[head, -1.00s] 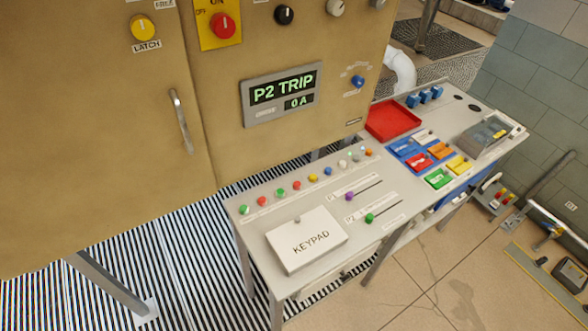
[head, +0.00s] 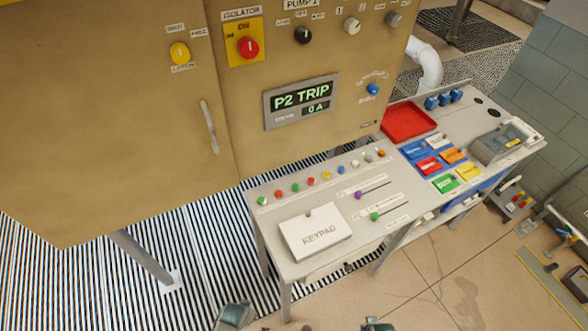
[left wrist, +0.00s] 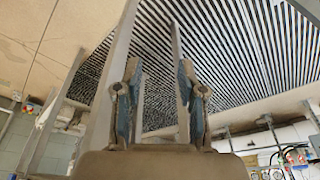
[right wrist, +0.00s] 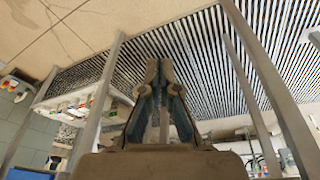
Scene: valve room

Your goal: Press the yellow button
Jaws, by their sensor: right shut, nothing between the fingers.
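A small yellow button (head: 326,175) sits in the row of coloured buttons along the back of the grey console, between a red button (head: 311,181) and a blue one (head: 340,169). Nothing covers it. Parts of my left gripper (head: 235,315) and right gripper (head: 378,325) show at the bottom edge of the head view, in front of the console and apart from the button. In the left wrist view my left gripper (left wrist: 160,100) is open and empty. In the right wrist view my right gripper (right wrist: 165,68) is shut with nothing in it. Neither wrist view shows the button.
The console (head: 285,255) also carries a white keypad cover (head: 316,232), two sliders, a red tray (head: 409,121) and coloured blocks. Console legs stand near both grippers.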

